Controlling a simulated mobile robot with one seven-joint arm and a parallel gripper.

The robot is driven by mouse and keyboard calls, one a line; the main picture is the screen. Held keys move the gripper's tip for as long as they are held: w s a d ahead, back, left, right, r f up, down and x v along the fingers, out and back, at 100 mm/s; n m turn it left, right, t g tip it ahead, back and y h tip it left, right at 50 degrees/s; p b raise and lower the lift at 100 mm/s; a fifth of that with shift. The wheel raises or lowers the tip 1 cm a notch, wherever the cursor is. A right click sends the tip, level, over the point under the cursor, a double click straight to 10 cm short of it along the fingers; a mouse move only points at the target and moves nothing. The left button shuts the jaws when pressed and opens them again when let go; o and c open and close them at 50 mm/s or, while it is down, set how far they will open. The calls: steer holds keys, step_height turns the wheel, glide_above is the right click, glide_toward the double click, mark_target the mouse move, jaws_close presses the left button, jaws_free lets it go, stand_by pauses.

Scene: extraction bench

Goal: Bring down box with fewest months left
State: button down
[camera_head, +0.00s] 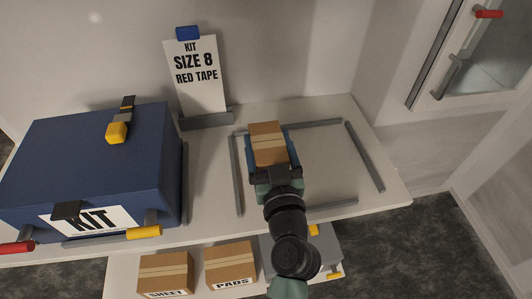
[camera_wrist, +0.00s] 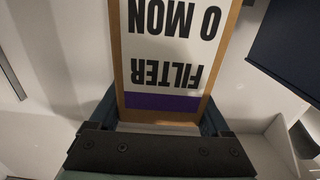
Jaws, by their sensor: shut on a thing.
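My gripper (camera_head: 271,166) is shut on a brown cardboard box (camera_head: 267,130) with a paler tape band. The box is over the right part of the white bench top, inside an outline of grey strips; whether it touches the surface I cannot tell. In the wrist view the box (camera_wrist: 117,75) sits between my gripper's fingers (camera_wrist: 160,118). Its white label (camera_wrist: 165,50) shows upside down, with "FILTER", part of a line reading "0 MON" and a purple stripe. Two more boxes, "SHEET" (camera_head: 165,274) and "PADS" (camera_head: 230,266), stand on a lower shelf; no months show on them.
A blue case (camera_head: 90,160) marked "KIT" with coloured latches fills the bench's left. A sign (camera_head: 197,75) reading "KIT SIZE 8 RED TAPE" stands at the back. Grey strips (camera_head: 364,157) edge the area around the held box. A glass-fronted cabinet (camera_head: 490,60) is at the right.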

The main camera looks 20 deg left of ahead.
steer(key=shift+f+b, duration=0.35)
steer(key=shift+f, duration=1.4)
steer(key=shift+f, duration=0.2)
jaws_free()
steer(key=shift+r, duration=0.2)
